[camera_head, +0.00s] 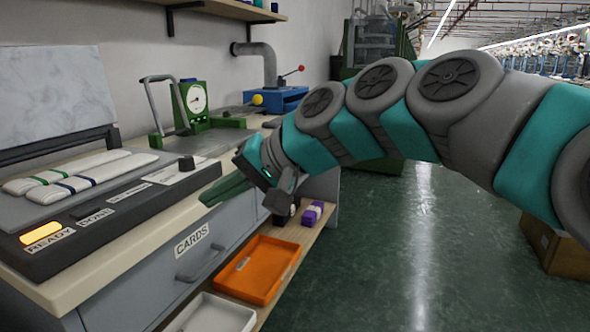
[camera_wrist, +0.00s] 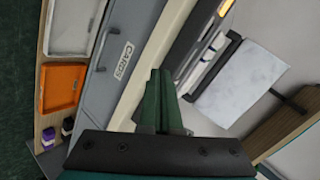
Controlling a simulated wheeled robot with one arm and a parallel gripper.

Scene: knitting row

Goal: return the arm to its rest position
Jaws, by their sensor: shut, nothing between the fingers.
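My arm reaches in from the right in the head view, with teal and grey links. My gripper (camera_head: 226,190) is shut and empty, its green fingers together near the front edge of the workbench (camera_head: 110,254), beside the control panel. I cannot tell how high the fingers are above the bench edge.
An orange tray (camera_head: 258,270) and a white tray (camera_head: 212,314) sit on the low shelf. The control panel (camera_head: 110,220) has a lit READY lamp. A green gauge device (camera_head: 193,105) and blue machine (camera_head: 280,100) stand farther back. Green floor (camera_head: 420,250) is open below the arm.

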